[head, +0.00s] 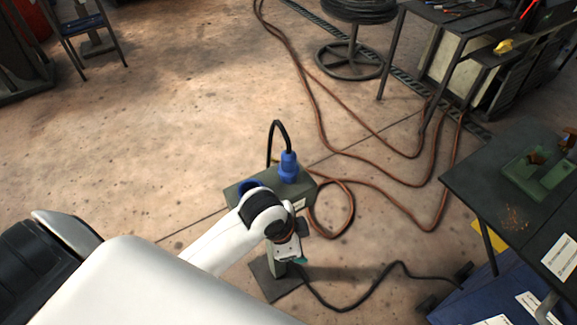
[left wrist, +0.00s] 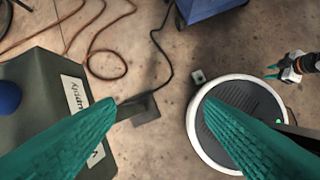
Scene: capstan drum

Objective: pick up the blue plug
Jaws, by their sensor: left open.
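The blue plug (head: 288,167) stands upright on top of a grey-green box (head: 309,186), with a black cable looping up from it and down behind. That view shows the box (left wrist: 40,75) at left and a blue rounded part (left wrist: 8,97) cut by the edge. My right gripper (left wrist: 274,72) shows at right, fingers apart and empty.
Orange-brown hoses (head: 345,152) lie on the floor behind and right of the box. A black cable (head: 350,307) runs along the floor at right. A dark workbench (head: 480,190) stands at right above a blue container (head: 480,300).

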